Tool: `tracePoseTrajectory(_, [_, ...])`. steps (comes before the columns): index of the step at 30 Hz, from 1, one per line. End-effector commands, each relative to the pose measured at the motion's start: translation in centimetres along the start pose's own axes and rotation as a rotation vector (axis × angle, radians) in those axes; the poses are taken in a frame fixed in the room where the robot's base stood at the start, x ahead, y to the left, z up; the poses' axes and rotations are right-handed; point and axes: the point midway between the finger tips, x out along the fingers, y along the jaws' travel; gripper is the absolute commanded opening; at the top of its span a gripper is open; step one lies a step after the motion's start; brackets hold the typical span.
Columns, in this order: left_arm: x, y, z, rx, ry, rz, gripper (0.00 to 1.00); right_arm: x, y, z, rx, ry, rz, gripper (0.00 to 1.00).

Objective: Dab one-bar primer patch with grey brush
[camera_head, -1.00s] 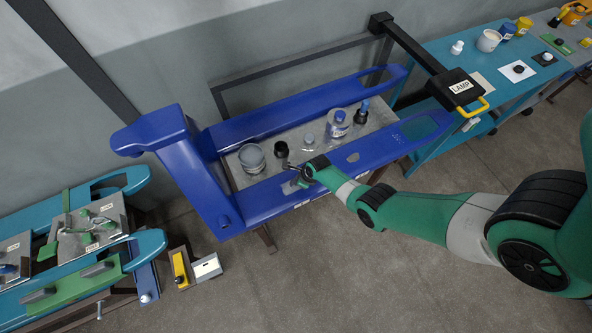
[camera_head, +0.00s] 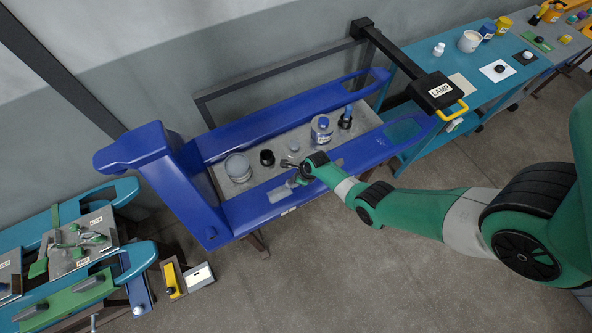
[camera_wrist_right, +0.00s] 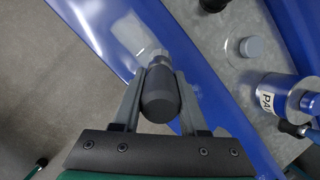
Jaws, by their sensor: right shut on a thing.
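My right gripper (camera_head: 308,170) is over the near tine of the blue fork frame (camera_head: 165,175). In the right wrist view it is shut (camera_wrist_right: 158,98) on the dark grey handle of the grey brush (camera_wrist_right: 160,92). The brush points away from the gripper, toward a pale grey primer patch (camera_wrist_right: 130,33) on the blue tine. The patch also shows in the head view (camera_head: 281,201), left of and below the gripper. I cannot tell whether the bristles touch it. A small white mark (camera_head: 288,211) sits on the tine's side; its bars are too small to read. My left gripper is out of view.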

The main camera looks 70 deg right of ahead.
Motion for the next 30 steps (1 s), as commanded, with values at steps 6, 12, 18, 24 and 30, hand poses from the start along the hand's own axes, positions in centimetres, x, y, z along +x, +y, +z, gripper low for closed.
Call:
tracePoseTrajectory(6, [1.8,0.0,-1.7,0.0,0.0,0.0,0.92,-2.3,-0.2,0.8,0.001,0.0,0.0,0.0])
tracePoseTrajectory(12, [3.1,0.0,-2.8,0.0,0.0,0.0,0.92,-4.0,-0.4,1.4,0.001,0.0,0.0,0.0])
tracePoseTrajectory(18, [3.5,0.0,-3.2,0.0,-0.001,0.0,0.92,-4.5,-0.4,1.5,0.001,0.0,0.0,0.0])
tracePoseTrajectory(24, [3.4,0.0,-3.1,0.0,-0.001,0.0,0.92,-4.4,-0.4,1.5,0.001,0.0,0.0,0.0])
tracePoseTrajectory(30, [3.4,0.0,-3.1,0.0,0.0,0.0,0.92,-4.4,-0.4,1.5,0.001,0.0,0.0,0.0])
